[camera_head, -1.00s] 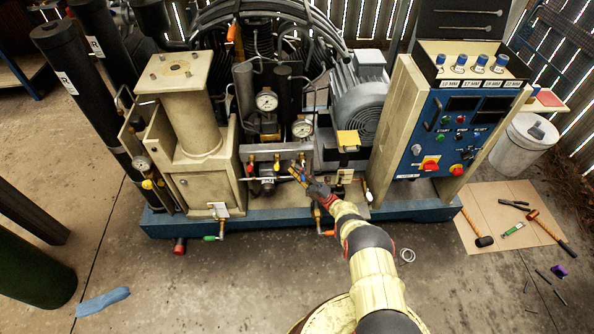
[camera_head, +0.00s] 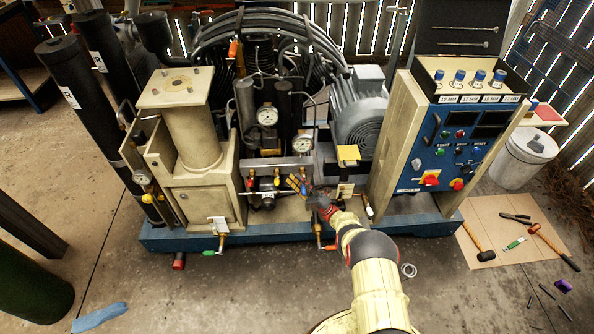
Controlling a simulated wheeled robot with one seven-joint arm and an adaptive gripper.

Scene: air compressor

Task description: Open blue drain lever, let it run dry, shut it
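The compressor's valve manifold (camera_head: 280,165) runs across the middle of the machine, below two round gauges. A small blue spot (camera_head: 303,190) shows right at the fingers. It may be the blue lever, but it is too small and too covered to be sure. I cannot tell whether the fingers touch it or how far apart they are. The gripper and wrist hide the valves behind them.
Nearby are a red-handled valve (camera_head: 250,184), a white-tipped lever (camera_head: 369,210) and a green-handled valve (camera_head: 212,252) low on the left. The blue base rail (camera_head: 180,238) runs along the front. Tools lie on a cardboard mat (camera_head: 485,212) at right. A blue cloth (camera_head: 100,316) lies at lower left.

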